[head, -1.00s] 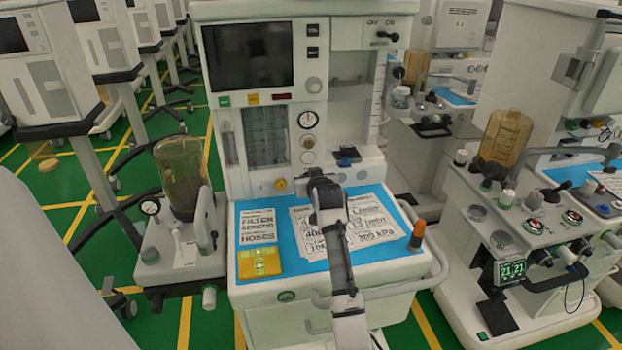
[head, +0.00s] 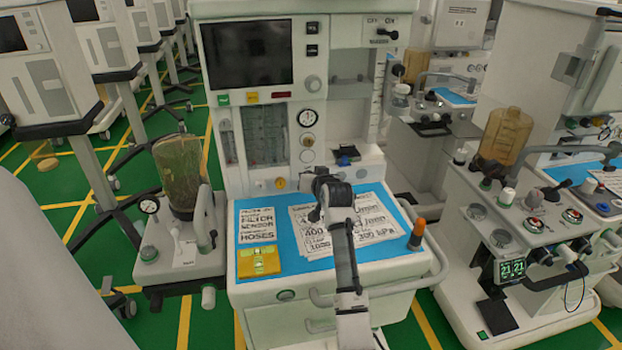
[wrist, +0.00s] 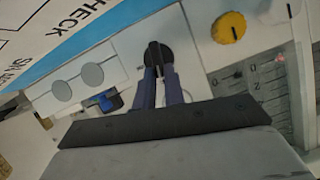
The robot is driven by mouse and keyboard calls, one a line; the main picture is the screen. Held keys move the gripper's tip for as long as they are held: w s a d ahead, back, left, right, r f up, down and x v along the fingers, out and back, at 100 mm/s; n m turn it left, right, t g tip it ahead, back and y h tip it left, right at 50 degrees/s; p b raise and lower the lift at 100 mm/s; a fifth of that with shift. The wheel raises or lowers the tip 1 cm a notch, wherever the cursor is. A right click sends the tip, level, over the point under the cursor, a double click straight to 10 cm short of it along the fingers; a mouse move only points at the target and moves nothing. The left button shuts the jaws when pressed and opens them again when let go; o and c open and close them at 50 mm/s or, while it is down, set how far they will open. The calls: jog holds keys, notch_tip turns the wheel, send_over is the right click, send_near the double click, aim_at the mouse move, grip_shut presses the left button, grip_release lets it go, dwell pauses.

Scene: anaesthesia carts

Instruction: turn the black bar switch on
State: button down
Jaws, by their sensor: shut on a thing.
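A round black knob with a raised bar (wrist: 156,54), the black bar switch, sits on a white plate in the wrist view. My gripper (wrist: 160,76) is shut on its bar, one dark blue finger on each side. The bar points roughly up and down in that picture. In the head view my gripper (head: 325,190) is at the cart's front panel, above the blue mat. My own wrist hides the knob and fingertips there. No on or off marking beside the knob is readable.
A yellow knob (wrist: 229,27) and flow scales (wrist: 262,85) are close by in the wrist view. A panel with two grey discs (wrist: 78,82) is on the other side. On the mat (head: 300,275) are printed sheets, a yellow box (head: 258,262) and an orange-topped item (head: 417,234).

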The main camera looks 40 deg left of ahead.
jog(key=m, duration=0.1)
jog(key=m+g+y+b, duration=0.1)
jog(key=w+f+m+y+b, duration=0.1)
jog(key=shift+d+m+g, duration=0.3)
jog(key=shift+d+m, duration=0.05)
jog(key=shift+m, duration=0.05)
jog(key=shift+w+d+f+m+g+y+b, duration=0.1)
jog(key=shift+m+g+y+b, duration=0.1)
jog(key=shift+m+y+b, duration=0.45)
jog(key=shift+w+d+f+m+g+y+b, duration=0.1)
jog(key=shift+m+g+y+b, duration=0.25)
jog(key=shift+m, duration=0.5)
jog(key=c, duration=1.5)
grip_release()
jog(key=b+v, duration=0.3)
jog(key=v, duration=1.1)
jog(key=shift+s+a+r, duration=0.1)
jog(key=shift+s+a, duration=0.05)
